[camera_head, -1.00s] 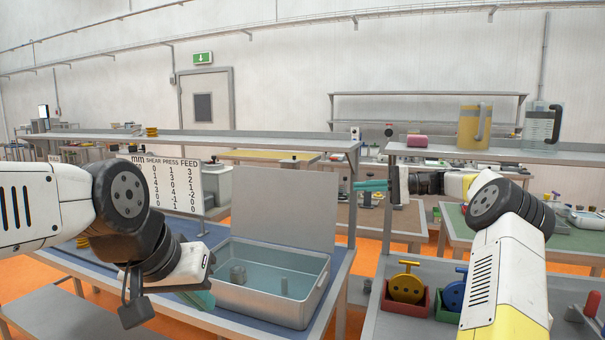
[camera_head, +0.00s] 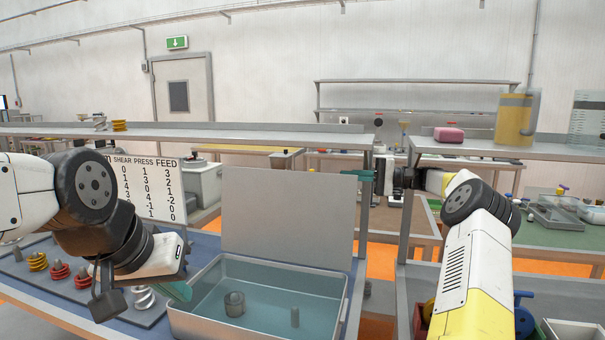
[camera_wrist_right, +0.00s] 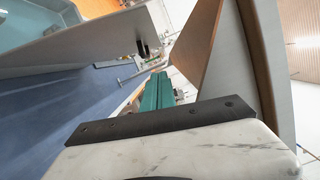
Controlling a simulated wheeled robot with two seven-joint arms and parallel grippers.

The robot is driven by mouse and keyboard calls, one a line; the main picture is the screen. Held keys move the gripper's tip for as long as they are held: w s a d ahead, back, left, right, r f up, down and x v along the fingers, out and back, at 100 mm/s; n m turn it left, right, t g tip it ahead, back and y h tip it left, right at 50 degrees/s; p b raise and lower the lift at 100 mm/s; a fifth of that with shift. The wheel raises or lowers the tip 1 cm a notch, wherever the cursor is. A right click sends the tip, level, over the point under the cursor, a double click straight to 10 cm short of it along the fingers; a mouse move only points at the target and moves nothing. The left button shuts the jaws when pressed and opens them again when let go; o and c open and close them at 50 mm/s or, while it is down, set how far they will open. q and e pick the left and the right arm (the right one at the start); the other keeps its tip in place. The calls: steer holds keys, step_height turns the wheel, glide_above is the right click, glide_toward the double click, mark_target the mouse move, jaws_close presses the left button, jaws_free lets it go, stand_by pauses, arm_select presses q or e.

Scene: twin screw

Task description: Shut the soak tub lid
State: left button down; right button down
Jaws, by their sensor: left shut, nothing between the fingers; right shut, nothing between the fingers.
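The soak tub (camera_head: 262,331) is a grey metal box with water in it, on the blue bench top. Its flat grey lid (camera_head: 287,212) stands upright at the tub's back edge, open. Inside the tub are a grey ring-shaped part (camera_head: 234,304) and a small upright peg (camera_head: 295,317). My left gripper (camera_head: 180,291), with teal fingers, is shut and empty at the tub's left wall. My right gripper (camera_head: 361,175) is shut and empty, just right of the lid's upper right corner. In the right wrist view its teal fingers (camera_wrist_right: 157,92) are together, with the lid (camera_wrist_right: 90,42) to their left.
A number board (camera_head: 152,185) stands behind my left arm. Yellow, red and silver coil parts (camera_head: 60,271) stand on the bench at left. A shelf (camera_head: 200,135) with an upright post (camera_head: 364,200) runs behind the lid. A yellow jug (camera_head: 514,120) and pink block (camera_head: 449,134) sit on the right shelf.

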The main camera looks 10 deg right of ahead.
mark_target(315, 174)
steer(key=a, duration=0.3)
steer(key=s+a, duration=0.1)
steer(key=a, duration=0.3)
steer(key=a+r, duration=0.1)
steer(key=a, duration=0.2)
steer(key=shift+s+a, duration=0.2)
steer(key=shift+a, duration=0.1)
steer(key=shift+s+a+r, duration=0.1)
steer(key=shift+s+a, duration=0.1)
steer(key=shift+s, duration=0.25)
